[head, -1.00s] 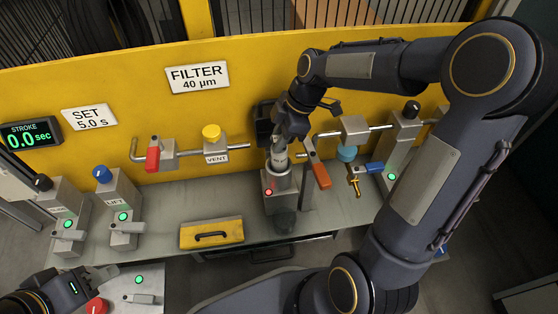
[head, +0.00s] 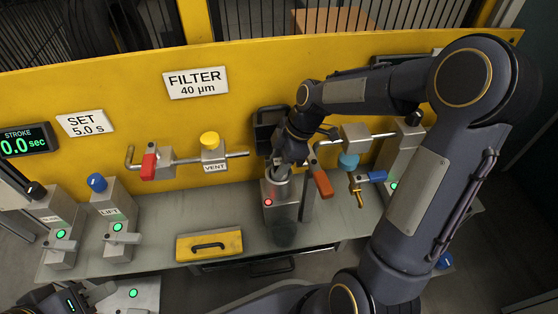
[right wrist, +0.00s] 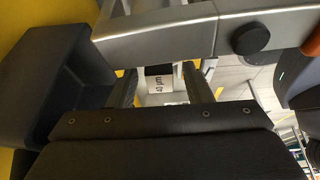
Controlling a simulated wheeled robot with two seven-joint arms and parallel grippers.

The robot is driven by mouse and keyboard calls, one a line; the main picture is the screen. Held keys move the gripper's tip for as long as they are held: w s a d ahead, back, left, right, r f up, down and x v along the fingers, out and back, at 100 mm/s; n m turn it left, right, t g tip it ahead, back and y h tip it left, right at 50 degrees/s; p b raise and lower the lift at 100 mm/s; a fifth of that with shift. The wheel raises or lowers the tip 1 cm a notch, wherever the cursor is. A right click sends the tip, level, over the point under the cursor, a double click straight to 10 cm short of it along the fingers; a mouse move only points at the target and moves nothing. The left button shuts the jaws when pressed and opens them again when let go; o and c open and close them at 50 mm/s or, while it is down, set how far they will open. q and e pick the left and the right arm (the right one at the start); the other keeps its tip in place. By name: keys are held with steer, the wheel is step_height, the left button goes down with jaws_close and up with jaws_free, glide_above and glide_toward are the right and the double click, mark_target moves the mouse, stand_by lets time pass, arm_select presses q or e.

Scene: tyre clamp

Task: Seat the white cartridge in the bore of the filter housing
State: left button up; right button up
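The filter housing (head: 283,198) is a grey metal block with a round collar on top and a red light on its front, standing mid-bench. My right gripper (head: 282,170) points down at the collar from just above. The white cartridge (right wrist: 166,88) shows between its two fingers in the right wrist view, with a dark band and upside-down "40 µm" lettering. In the head view the gripper and collar hide most of it, so how deep it sits in the bore cannot be told. My left gripper (head: 98,293) is at the lower left, far from the housing, its fingers partly cut off.
An orange-handled lever (head: 323,183) stands close to the right of the housing. A valve with a blue handle (head: 376,176) is further right. A yellow drawer-like box (head: 209,244) lies to the left. The yellow panel (head: 140,110) closes the back.

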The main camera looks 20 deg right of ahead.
steer(key=shift+r, duration=0.15)
steer(key=shift+d+r+p, duration=0.1)
steer(key=shift+r+p, duration=0.2)
steer(key=p+v, duration=0.4)
steer(key=v, duration=0.7)
steer(key=s+a+r+m+t, duration=0.1)
steer(key=s+a+m+t, duration=0.1)
steer(key=s+m, duration=0.6)
steer(key=s+a+r+m+t, duration=0.2)
steer(key=s+m, duration=0.7)
steer(key=s, duration=0.1)
steer(key=shift+s+a+h, duration=0.3)
steer(key=shift+s, duration=0.05)
step_height(320, 180, up, 32)
steer(key=p, duration=3.2)
steer(key=shift+p, duration=0.35)
